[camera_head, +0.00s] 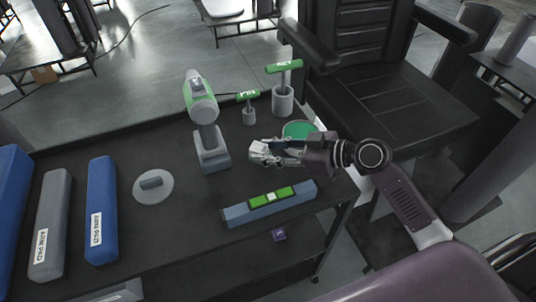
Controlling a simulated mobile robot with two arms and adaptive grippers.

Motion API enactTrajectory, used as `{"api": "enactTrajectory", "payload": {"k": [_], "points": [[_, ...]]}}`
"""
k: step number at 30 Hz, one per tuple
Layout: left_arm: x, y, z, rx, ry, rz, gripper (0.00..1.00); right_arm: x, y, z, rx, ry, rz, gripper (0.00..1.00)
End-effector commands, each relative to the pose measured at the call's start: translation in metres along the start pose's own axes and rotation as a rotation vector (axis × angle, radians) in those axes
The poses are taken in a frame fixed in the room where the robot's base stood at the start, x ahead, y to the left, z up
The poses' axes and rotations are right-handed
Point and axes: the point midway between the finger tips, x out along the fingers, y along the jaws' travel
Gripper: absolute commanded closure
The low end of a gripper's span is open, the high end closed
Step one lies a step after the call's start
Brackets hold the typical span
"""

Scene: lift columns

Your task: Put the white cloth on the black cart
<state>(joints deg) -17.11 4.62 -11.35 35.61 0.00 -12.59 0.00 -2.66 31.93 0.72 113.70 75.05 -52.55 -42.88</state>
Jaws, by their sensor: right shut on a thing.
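My right gripper (277,150) comes in from the right. It is shut on a small crumpled whitish thing, which looks like the white cloth (259,153). The cloth shows at the fingertips, and part of it is hidden by the fingers. The black cart (150,232) has a dark top that fills the left and middle of the view, with tools on it. The gripper and cloth are over the right part of this top, between the green-and-grey drill and a green round container. I cannot tell whether the cloth touches the top. My left gripper is not in view.
The drill (205,120), green-handled tools (284,88), green container (299,130), level (269,203), grey disc (153,186) and long blue box (102,210) stand on the top. A black chair (385,105) stands behind right.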

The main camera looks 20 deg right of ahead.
Motion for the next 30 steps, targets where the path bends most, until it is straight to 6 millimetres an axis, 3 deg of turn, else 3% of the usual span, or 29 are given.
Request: {"api": "enactTrajectory", "payload": {"k": [4, 15, 16, 18, 30], "points": [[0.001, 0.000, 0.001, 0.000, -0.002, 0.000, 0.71, 0.006, 0.000, 0.014, 0.001, 0.001, 0.002, 0.90], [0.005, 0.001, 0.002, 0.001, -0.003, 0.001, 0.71, 0.008, 0.000, 0.019, -0.001, 0.001, 0.001, 0.90], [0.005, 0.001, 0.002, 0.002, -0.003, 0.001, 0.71, 0.008, 0.000, 0.018, -0.001, 0.001, 0.001, 0.69], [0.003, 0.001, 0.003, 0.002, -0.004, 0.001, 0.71, 0.007, 0.000, 0.017, -0.001, 0.001, 0.001, 0.63], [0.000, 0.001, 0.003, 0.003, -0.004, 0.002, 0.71, 0.002, 0.001, 0.015, 0.000, -0.001, 0.002, 0.63]]}}
